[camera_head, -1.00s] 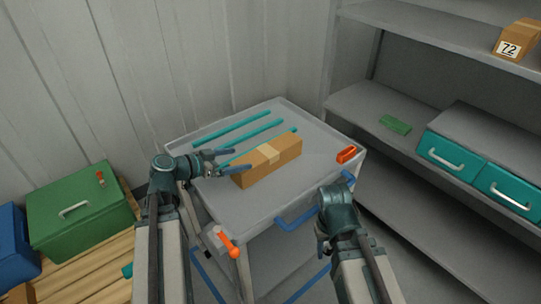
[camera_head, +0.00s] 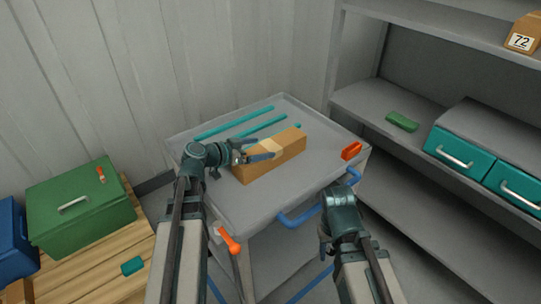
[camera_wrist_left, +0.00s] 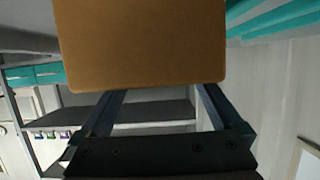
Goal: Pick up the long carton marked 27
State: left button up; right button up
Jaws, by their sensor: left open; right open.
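My right gripper (camera_head: 325,248) hangs open and empty before the cart's front edge.
The cart (camera_head: 230,205) also carries teal rods (camera_head: 235,121) behind the carton and an orange block (camera_head: 351,151) at right. A blue handle (camera_head: 300,218) lines its front. A shelf unit (camera_head: 430,195) at right holds teal drawers and a box marked 72 (camera_head: 522,38).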

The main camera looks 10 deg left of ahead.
aim_at(270, 146)
pick_arm(q)
jog(key=b+x, duration=0.1)
jog(key=x, duration=0.3)
jog(key=shift+w+d+f+b, duration=0.1)
jog(key=shift+w+f+b, duration=0.1)
jog(key=shift+b, duration=0.15)
jog(key=shift+w+d, duration=0.25)
jog(key=c, duration=1.4)
jog(key=shift+c, duration=0.2)
jog(key=shift+r, duration=0.1)
